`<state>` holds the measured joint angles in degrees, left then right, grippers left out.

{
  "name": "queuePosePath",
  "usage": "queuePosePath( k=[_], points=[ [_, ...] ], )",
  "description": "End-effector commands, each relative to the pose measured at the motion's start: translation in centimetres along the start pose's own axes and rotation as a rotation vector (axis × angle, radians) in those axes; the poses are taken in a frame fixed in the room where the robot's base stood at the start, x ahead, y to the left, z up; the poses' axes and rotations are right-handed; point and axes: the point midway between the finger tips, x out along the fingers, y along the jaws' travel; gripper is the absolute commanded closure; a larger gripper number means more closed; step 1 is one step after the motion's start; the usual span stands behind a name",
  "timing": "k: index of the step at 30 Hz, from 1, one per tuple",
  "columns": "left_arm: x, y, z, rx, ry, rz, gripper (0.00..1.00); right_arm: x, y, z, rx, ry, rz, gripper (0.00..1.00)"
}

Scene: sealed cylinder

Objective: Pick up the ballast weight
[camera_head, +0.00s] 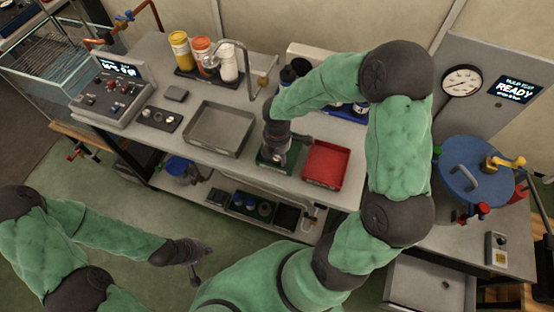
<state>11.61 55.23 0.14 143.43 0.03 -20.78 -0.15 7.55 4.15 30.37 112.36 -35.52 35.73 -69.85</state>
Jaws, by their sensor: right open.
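My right gripper (277,155) is open and points down over the small green tray (268,158) on the bench. The gripper covers much of that tray. I cannot pick out the ballast weight for certain; a small dark and grey shape at the fingers may be the weight or part of the gripper. My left gripper (203,265) is low at the bottom of the view, over the floor in front of the bench and away from the trays. Its finger opening is too small to tell.
A red tray (326,164) stands right beside the green one, and a grey metal tray (219,129) to its left. A faucet (244,65) and several bottles (200,55) stand behind. A blue-lidded vessel (470,165) is at right. The floor in front is clear.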

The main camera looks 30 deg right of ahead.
Motion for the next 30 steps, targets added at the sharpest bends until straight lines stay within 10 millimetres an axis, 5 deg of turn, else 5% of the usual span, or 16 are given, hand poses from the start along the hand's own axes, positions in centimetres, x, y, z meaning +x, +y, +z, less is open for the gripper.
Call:
queuePosePath(
  k=[2,8,20,30],
  points=[
    [-0.1,0.0,0.0,0.0,0.0,0.0,1.0,-0.1,0.0,0.0,0.0,0.0,0.0,0.48],
    [-0.1,0.0,0.0,0.0,0.0,0.0,1.0,-0.1,0.0,0.0,0.0,0.0,0.0,1.0],
    [-0.2,0.1,0.0,0.0,0.0,0.0,1.0,-0.4,0.0,0.0,0.0,0.0,0.0,1.0],
    [-1.6,0.6,0.1,0.0,0.0,0.0,1.0,-4.3,-0.6,-0.2,-0.001,-0.001,0.001,1.0]
  ],
)
